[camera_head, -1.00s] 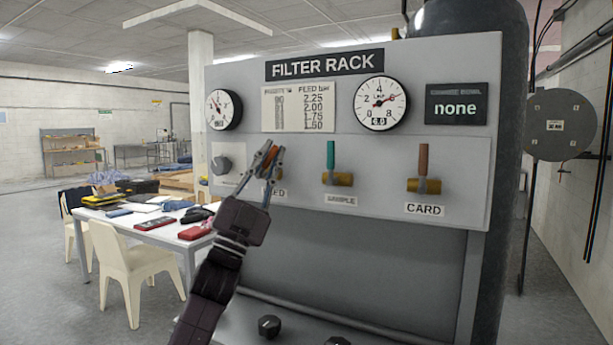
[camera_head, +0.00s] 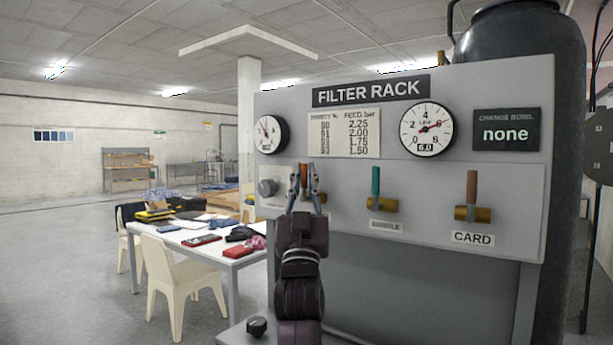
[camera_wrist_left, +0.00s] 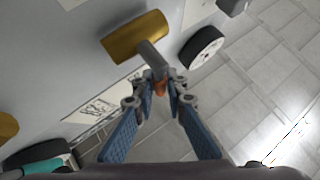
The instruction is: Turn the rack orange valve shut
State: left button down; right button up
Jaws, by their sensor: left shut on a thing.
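The filter rack's orange valve handle (camera_head: 304,176) stands about upright on the panel, left of the teal handle. My left gripper (camera_head: 306,180) is shut on it, one finger on each side. In the left wrist view the orange handle (camera_wrist_left: 160,88) shows between the fingertips (camera_wrist_left: 158,94). Its grey stem runs to a brass valve body (camera_wrist_left: 137,36). In the head view my gripper hides most of this valve body and its label. My right gripper is not in view.
To the right on the panel are a teal-handled valve (camera_head: 376,182) and a brown-handled valve (camera_head: 471,188). A table (camera_head: 205,238) and cream chairs (camera_head: 170,280) stand on the left, with open floor beyond.

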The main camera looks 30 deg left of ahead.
aim_at(304, 182)
pick_arm(q)
jog(key=shift+w+f, duration=0.1)
jog(key=shift+f, duration=0.05)
jog(key=c, duration=1.9)
grip_release()
jog(key=shift+a, duration=0.1)
jog(key=shift+c, duration=0.2)
jog(key=v, duration=0.7)
jog(key=shift+s, duration=0.2)
jog(key=shift+f, duration=0.15)
